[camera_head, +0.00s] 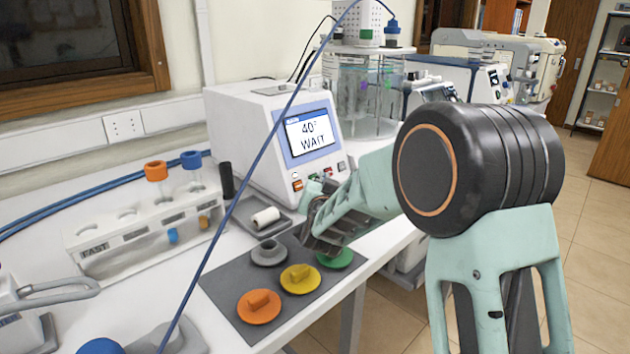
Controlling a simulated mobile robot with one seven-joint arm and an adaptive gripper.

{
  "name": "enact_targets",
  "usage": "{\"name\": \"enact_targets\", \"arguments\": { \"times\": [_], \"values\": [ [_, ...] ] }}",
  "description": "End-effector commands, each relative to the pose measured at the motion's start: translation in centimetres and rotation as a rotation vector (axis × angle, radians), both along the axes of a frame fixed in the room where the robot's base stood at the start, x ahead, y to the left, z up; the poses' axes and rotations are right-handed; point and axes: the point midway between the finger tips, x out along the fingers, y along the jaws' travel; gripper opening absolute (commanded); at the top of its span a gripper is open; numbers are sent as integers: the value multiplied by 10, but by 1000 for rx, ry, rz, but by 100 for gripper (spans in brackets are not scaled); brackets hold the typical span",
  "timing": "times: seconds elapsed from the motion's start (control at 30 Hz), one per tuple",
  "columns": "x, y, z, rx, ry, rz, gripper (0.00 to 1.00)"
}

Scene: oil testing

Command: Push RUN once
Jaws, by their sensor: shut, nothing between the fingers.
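A white testing machine (252,150) stands on the bench, with a blue-framed screen (308,133) reading "40°" and "WAIT". Below the screen is a row of small buttons (298,185), among them an orange one at the left. Their labels are too small to read, so I cannot tell which is RUN. My gripper (318,228) is shut and empty, in front of the machine's lower right front and above the grey mat. It partly covers the view of the mat's far right. I cannot tell whether it touches anything.
The grey mat (230,291) bears orange (259,307), yellow (300,279), green (334,259) and grey (269,253) lids. A tube rack (150,235) marked FAST stands left. A glass bath (366,95) stands behind right. A blue cable (262,150) crosses the view.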

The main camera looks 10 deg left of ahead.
Motion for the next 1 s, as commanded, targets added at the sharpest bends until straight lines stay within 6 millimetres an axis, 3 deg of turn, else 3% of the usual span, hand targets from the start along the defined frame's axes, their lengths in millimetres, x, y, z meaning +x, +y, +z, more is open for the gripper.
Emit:
{"name": "enact_targets", "arguments": {
  "times": [0.23,0.7,1.0],
  "values": [
    [-1,-3,2,0,-2,-2,0],
    [-26,-35,17,2,-1,-3,0],
    [-28,-37,19,1,0,-1,0]
  ]
}}
